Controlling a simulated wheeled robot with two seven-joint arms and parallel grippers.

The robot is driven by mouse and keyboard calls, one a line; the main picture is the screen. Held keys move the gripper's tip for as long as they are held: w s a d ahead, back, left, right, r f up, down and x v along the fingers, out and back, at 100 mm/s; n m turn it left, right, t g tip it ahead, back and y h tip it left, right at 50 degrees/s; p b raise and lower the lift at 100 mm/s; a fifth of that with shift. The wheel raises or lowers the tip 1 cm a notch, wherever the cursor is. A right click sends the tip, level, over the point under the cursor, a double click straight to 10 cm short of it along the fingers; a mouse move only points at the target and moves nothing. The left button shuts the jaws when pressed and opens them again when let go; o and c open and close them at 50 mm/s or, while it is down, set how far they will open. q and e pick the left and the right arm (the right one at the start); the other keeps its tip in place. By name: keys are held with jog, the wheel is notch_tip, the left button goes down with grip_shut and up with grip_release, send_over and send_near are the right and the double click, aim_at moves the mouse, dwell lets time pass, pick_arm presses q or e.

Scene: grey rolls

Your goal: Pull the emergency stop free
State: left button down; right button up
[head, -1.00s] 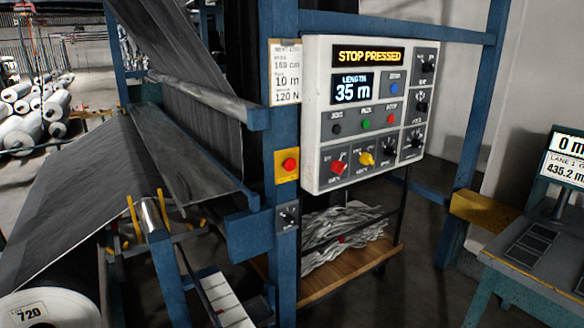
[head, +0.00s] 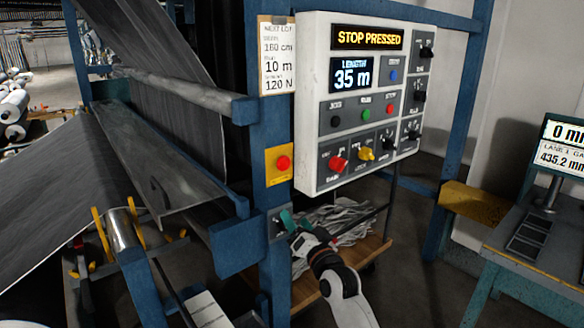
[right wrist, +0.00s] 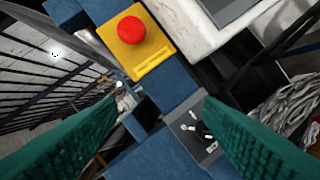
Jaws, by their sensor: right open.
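The emergency stop is a round red button (head: 284,162) on a yellow plate (head: 271,172), fixed to the blue post left of the control panel. In the right wrist view the red button (right wrist: 131,31) is at the top, on its yellow plate (right wrist: 151,67). The panel's display (head: 368,38) reads STOP PRESSED. My right gripper (head: 290,225) is below the button, near the small grey switch plate on the post. Its green fingers stand wide apart and empty in the right wrist view (right wrist: 155,125), not touching the button. My left gripper is not in view.
The white control panel (head: 310,100) juts out just right of the button. A grey switch plate (right wrist: 190,134) is on the post below it. A grey fabric web and a metal roller (head: 185,92) lie to the left. A wooden cart shelf (head: 370,252) stands behind my right arm.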

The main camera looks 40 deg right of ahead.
jog(key=m+t+h, duration=0.1)
jog(key=t, duration=0.1)
send_near(285, 165)
jog(key=s, duration=0.2)
jog(key=shift+g, duration=0.3)
jog(key=p+x, duration=0.2)
jog(key=x, duration=0.7)
jog(key=shift+w+a+r, duration=0.1)
jog(key=shift+w+a, duration=0.05)
jog(key=shift+w, duration=0.05)
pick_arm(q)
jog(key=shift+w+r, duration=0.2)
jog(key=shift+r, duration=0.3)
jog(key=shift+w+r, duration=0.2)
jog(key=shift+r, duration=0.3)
pick_arm(e)
jog(key=shift+w+r, duration=0.15)
jog(key=shift+w, duration=0.55)
jog(key=shift+c, duration=0.2)
